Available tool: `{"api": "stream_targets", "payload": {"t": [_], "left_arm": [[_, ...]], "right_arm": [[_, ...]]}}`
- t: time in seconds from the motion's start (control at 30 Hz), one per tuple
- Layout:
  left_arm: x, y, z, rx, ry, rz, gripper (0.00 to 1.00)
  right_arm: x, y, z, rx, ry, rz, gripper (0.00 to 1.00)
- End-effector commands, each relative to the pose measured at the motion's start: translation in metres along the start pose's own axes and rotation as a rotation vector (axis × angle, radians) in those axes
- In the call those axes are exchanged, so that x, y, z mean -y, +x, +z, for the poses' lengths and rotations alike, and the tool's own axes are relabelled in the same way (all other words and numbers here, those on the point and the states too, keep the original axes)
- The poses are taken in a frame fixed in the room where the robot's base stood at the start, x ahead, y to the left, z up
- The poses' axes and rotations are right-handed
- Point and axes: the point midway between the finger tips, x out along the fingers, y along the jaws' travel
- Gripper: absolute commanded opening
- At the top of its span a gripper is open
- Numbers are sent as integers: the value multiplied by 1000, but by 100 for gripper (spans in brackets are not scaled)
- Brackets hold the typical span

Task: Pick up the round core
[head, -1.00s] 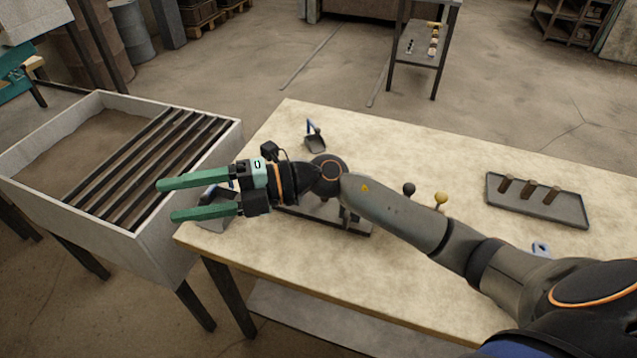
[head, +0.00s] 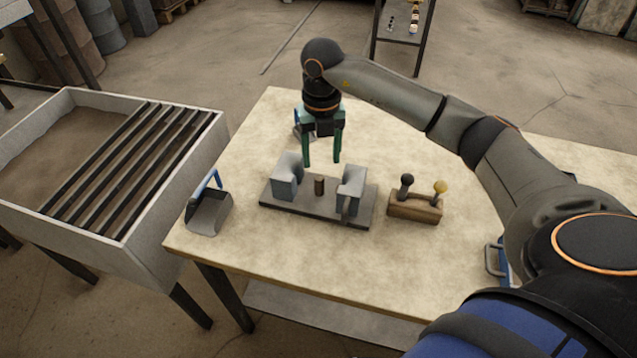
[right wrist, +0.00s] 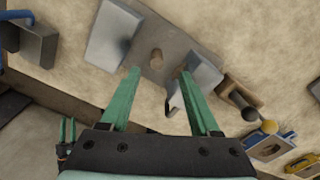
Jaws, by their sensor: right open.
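A small brown cylinder, which looks like the round core (head: 319,185), stands upright on a dark base plate (head: 330,209) between two grey blocks, the left block (head: 287,177) and the right block (head: 350,190). It also shows in the right wrist view (right wrist: 157,60), between the blocks. My right gripper (head: 322,164) points down with its green fingers apart and empty. In the head view it appears behind and above the cylinder, not touching it. My left gripper is out of the head view; small green fingers (right wrist: 66,130) at the left of the right wrist view appear to be its own.
A wooden block with a black and a yellow knob (head: 415,206) stands right of the plate. A scoop with a blue handle (head: 208,212) lies left of it. A bin with dark bars (head: 112,254) stands beyond the table's left edge. The table front is clear.

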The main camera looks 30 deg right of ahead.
Motion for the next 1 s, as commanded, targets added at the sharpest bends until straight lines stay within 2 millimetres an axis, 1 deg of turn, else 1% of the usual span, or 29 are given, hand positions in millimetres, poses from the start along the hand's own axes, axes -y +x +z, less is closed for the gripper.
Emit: {"api": "stream_targets", "payload": {"t": [0.03, 0.1, 0.37, 0.53, 0.63, 0.73, 0.93, 0.97, 1.0], "left_arm": [[0, -1, -1, 1, 0, 0, 45], [0, -1, -1, 1, 0, 0, 45], [0, -3, -3, 1, 0, 0, 45], [-1, -7, -6, 1, 0, 0, 45], [-1, -7, -6, 2, 0, 0, 45], [-1, -7, -6, 2, 0, 0, 45], [-1, -7, -6, 2, 0, 0, 45], [-1, -7, -6, 2, 0, 0, 45], [-1, -7, -6, 2, 0, 0, 45]], "right_arm": [[0, 10, -1, -4, 0, -2, 63], [0, 20, -1, -3, -2, 0, 63], [-2, 41, -2, -3, -3, 3, 63], [-5, 67, -4, -4, -3, 2, 63], [-5, 79, -3, -2, -4, 3, 63], [-5, 84, -3, -1, -4, 3, 63], [-5, 84, -3, 0, -4, 3, 63], [-5, 84, -3, 0, -4, 3, 60], [-5, 84, -3, 0, -4, 3, 56]]}}
